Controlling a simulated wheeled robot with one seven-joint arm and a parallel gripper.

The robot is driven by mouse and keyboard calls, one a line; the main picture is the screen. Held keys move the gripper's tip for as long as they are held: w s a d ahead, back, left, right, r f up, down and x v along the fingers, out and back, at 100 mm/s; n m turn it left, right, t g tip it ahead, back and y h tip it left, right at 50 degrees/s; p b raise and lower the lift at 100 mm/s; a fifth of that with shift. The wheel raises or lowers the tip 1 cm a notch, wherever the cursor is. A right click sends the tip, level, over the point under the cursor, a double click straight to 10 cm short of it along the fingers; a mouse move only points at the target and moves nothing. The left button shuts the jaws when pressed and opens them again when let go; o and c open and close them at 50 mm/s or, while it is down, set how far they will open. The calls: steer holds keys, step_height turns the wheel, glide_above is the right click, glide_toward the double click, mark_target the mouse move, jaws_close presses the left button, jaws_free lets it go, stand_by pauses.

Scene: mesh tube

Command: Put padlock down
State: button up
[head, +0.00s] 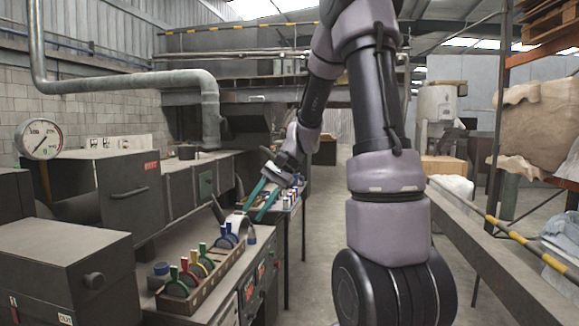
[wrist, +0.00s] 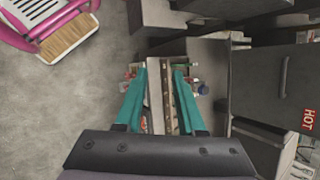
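My gripper (head: 256,208) has two teal fingers and reaches over the far part of the left workbench (head: 208,238) in the head view. In the wrist view the gripper (wrist: 159,72) has its fingers spread, with a clear gap between them and nothing visibly held. The bench top and a long tray (wrist: 170,100) show beyond and between the fingers. I cannot make out a padlock in either view. A small pale shape (head: 236,220) lies near the fingers in the head view, too small to identify.
A wooden rack (head: 207,279) with several coloured ring-shaped items stands on the near bench. Dark metal cabinets (head: 122,190) line the left, with a round gauge (head: 39,139) above. A pink-framed chair (wrist: 50,25) stands on the floor in the wrist view. The central aisle (head: 318,215) has open floor.

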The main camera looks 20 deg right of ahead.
steer(key=s+d+r+n+t+h, duration=0.2)
steer(key=s+r+t+h, duration=0.3)
steer(key=s+r, duration=0.8)
steer(key=s+n+t, duration=0.1)
steer(key=s+t, duration=0.1)
steer(key=s, duration=0.1)
steer(key=shift+s+r+n+h, duration=0.15)
steer(key=shift+s+n+h, duration=0.15)
steer(key=shift+s+n, duration=0.1)
steer(key=shift+d, duration=0.1)
